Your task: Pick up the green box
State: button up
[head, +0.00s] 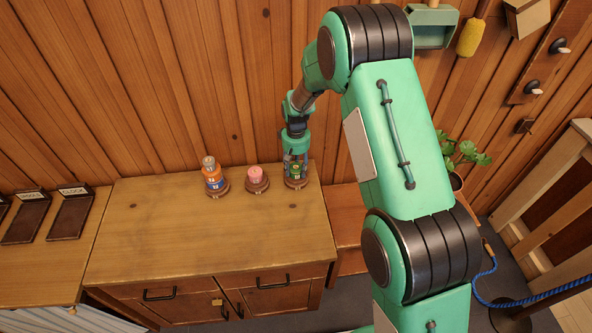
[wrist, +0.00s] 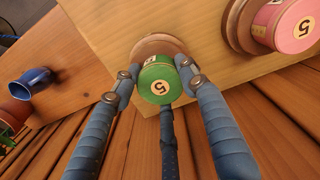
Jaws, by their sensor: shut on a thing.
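The green box (wrist: 158,80) shows in the wrist view as a small round green container with a pale label marked 5 on top. My gripper (wrist: 157,84) has a fingertip on each side of it and is shut on it. A round wooden stand (wrist: 155,42) shows just beyond it. In the head view the green box (head: 294,170) is partly hidden by my gripper (head: 294,165), at or just over the stand (head: 296,184) at the cabinet's right end. I cannot tell whether it touches the stand.
A pink container (head: 256,174) on its own stand is close to the left, also in the wrist view (wrist: 296,24). An orange bottle (head: 211,180) stands farther left. The wooden cabinet top (head: 200,240) is clear in front. The plank wall (head: 180,90) is close behind.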

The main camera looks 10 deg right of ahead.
aim_at(296, 168)
jog(key=shift+r, duration=0.1)
jog(key=shift+r, duration=0.45)
jog(key=r, duration=0.2)
jog(key=shift+s+r+p, duration=0.3)
jog(key=shift+p, duration=0.05)
jog(key=s+d+r+p, duration=0.1)
jog(key=s+d, duration=0.1)
jog(key=s, duration=1.3)
jog(key=shift+s+r, duration=0.15)
